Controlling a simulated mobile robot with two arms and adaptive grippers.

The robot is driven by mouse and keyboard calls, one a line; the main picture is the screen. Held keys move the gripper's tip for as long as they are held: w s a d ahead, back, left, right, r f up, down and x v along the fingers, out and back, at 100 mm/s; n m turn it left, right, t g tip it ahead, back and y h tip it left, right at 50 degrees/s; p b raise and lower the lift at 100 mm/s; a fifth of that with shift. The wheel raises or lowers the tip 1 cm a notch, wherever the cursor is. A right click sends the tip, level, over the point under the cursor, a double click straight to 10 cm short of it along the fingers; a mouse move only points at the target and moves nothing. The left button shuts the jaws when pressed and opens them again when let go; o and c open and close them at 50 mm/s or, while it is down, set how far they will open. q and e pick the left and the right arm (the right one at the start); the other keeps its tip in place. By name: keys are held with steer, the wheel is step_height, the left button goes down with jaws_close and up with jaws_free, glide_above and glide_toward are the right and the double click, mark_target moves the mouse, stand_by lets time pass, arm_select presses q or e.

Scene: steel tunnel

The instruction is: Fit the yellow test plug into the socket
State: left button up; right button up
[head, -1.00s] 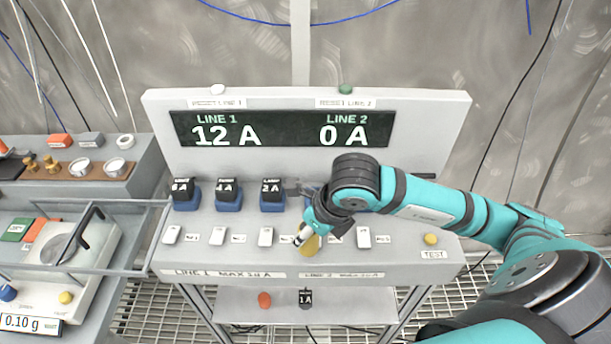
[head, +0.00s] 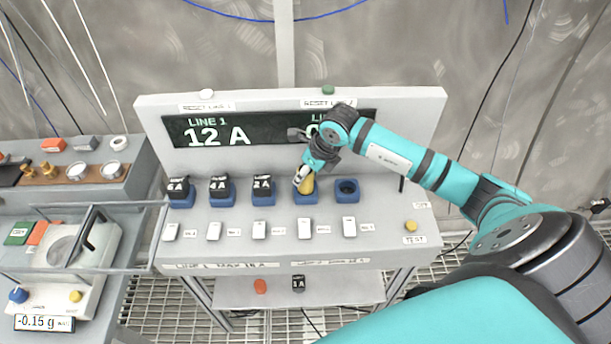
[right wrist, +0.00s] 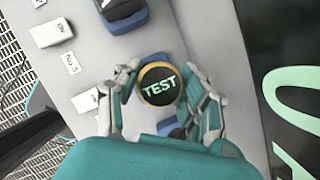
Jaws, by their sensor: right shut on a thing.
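The yellow test plug (head: 308,184) is held upright by my right gripper (head: 303,172) at the fourth blue socket (head: 305,197) from the left. I cannot tell whether it is seated in the socket or just above it. In the right wrist view the plug's black TEST top (right wrist: 158,86) with its yellow rim sits between the fingers of my right gripper (right wrist: 160,95), which are shut on it. The fifth blue socket (head: 347,191) is empty. My left gripper is not in view.
Black plugs marked 6 A (head: 179,186), 4 A (head: 219,186) and 2 A (head: 262,186) stand in sockets to the left. White switches (head: 259,230) line the front. The display (head: 225,132) reads LINE 1 12 A; my arm covers LINE 2's value. A yellow TEST button (head: 411,226) is right.

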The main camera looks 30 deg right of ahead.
mark_target(306, 181)
steer(key=shift+s+a+f+p, duration=0.1)
steer(key=shift+s+f+p, duration=0.1)
steer(key=shift+f, duration=0.35)
steer(key=shift+s+a+f+p, duration=0.1)
steer(key=shift+s+f+p, duration=0.1)
steer(key=shift+f, duration=0.35)
jaws_close()
steer(key=shift+s+f, duration=0.15)
steer(key=shift+f, duration=0.2)
steer(key=o, duration=0.9)
jaws_free()
steer(key=shift+f, duration=0.1)
steer(key=o, duration=0.4)
steer(key=shift+w+d, duration=0.15)
steer(key=shift+w, duration=0.25)
steer(key=shift+r, duration=0.35)
steer(key=shift+b+v, duration=1.45)
steer(key=shift+v, duration=4.45)
